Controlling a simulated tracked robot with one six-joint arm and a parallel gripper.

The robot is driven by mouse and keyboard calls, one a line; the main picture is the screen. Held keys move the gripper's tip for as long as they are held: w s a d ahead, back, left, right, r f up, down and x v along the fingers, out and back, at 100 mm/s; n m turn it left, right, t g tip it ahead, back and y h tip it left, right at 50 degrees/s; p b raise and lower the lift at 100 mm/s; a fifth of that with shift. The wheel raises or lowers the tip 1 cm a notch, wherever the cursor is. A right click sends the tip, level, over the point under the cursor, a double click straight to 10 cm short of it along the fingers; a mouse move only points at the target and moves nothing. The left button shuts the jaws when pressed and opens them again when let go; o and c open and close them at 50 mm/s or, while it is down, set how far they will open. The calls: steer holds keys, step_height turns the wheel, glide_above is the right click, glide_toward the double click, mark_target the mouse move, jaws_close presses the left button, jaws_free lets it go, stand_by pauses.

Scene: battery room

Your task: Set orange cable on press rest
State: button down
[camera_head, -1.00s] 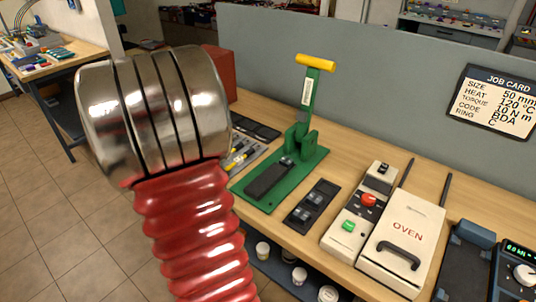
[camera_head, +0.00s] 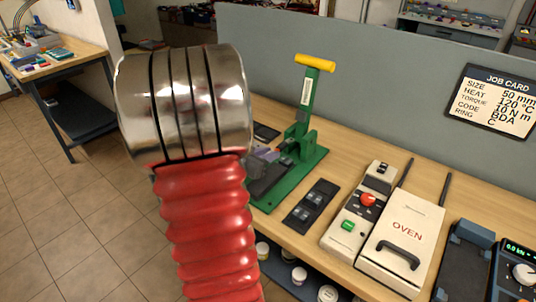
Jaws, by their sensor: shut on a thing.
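The green press (camera_head: 303,140) stands on the bench with its yellow-handled lever (camera_head: 315,63) raised. Its dark rest (camera_head: 266,182) lies at the front left of the green base and is partly covered. A small grey-purple part of my gripper (camera_head: 264,155) shows just past my arm, over the rest's far end. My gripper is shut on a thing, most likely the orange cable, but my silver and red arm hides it. I see no orange cable. I cannot tell whether it touches the rest.
A black plate with small blocks (camera_head: 312,206) lies right of the press. Further right are a control box with red and green buttons (camera_head: 358,210) and the white oven (camera_head: 402,240). A grey partition (camera_head: 400,110) with a job card (camera_head: 495,101) stands behind. Small pots sit on the shelf below.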

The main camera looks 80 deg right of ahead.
mark_target(268, 176)
steer(key=shift+f, duration=0.15)
steer(key=shift+f, duration=2.7)
steer(key=shift+a+f, duration=0.1)
steer(key=shift+f, duration=0.4)
steer(key=c, duration=1.5)
jaws_free()
steer(key=shift+c, duration=0.2)
steer(key=v, duration=1.4)
